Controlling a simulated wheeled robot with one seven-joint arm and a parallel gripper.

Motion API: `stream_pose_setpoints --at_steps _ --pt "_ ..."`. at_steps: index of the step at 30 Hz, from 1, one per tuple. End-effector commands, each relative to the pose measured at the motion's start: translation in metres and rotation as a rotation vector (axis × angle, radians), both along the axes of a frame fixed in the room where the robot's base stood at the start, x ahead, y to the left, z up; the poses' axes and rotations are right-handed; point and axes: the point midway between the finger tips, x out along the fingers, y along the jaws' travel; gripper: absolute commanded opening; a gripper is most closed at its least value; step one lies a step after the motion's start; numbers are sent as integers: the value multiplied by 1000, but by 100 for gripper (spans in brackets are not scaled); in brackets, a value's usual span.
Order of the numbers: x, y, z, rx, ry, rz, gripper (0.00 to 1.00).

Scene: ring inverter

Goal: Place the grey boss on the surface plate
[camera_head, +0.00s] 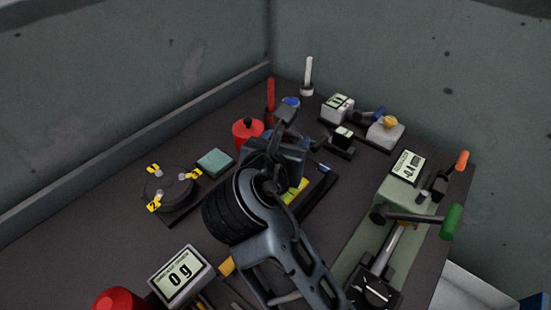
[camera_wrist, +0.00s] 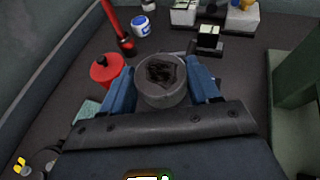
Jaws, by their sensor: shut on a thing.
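The grey boss (camera_wrist: 163,97) is a short grey cylinder with a dark, rough hollow in its top. In the wrist view it sits between the two blue fingers of my gripper (camera_wrist: 162,76), which is shut on it. In the head view my arm hides most of the boss. A flat teal square block (camera_head: 214,162) lies left of my gripper, beside a dark round fixture (camera_head: 170,188) with yellow numbered tabs. I cannot tell for sure which piece is the surface plate.
A red lidded pot (camera_head: 247,133) stands just behind my gripper, with a red upright stick (camera_head: 270,98) beyond it. Small instruments (camera_head: 385,132) stand at the back right. A green bench device (camera_head: 405,185) with handles fills the right side. A scale (camera_head: 181,276) is at front left.

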Motion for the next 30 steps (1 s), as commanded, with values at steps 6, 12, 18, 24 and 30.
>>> stream_pose_setpoints --at_steps 6,12,18,24,30 --pt "6 18 -10 1 -3 -1 6" --pt "6 19 -25 -1 -1 -1 6" --pt "5 18 -49 -1 -2 0 6" --pt "6 18 -50 1 -4 0 6" --pt "5 18 -53 1 0 0 66"
